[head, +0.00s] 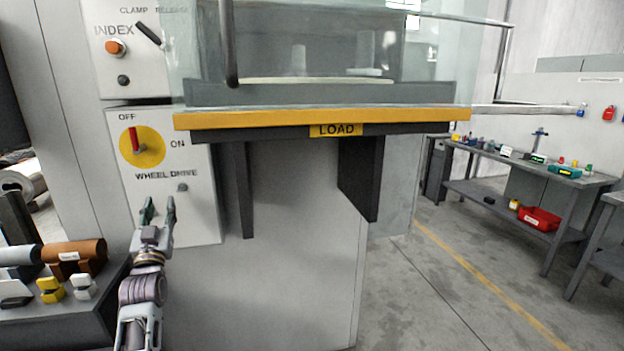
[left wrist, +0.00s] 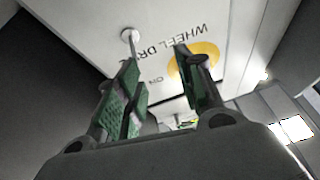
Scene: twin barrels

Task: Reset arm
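My left gripper (head: 158,212) is raised in front of the lower part of the wheel drive panel (head: 200,217), below the yellow dial with the red switch (head: 133,139). Its two fingers are apart and nothing is between them. In the left wrist view the open green-padded fingers (left wrist: 158,85) point toward the panel with the WHEEL DRIVE lettering and part of the yellow dial (left wrist: 206,62). A small round knob (left wrist: 130,35) shows beyond the fingers. The red switch points up toward OFF. My right gripper is in neither view.
The yellow LOAD ledge (head: 250,119) juts out to the right of the panel, with dark brackets beneath. A side bench (head: 60,322) with brown and grey cylinders stands at lower left. A workbench (head: 560,180) stands far right, with open floor before it.

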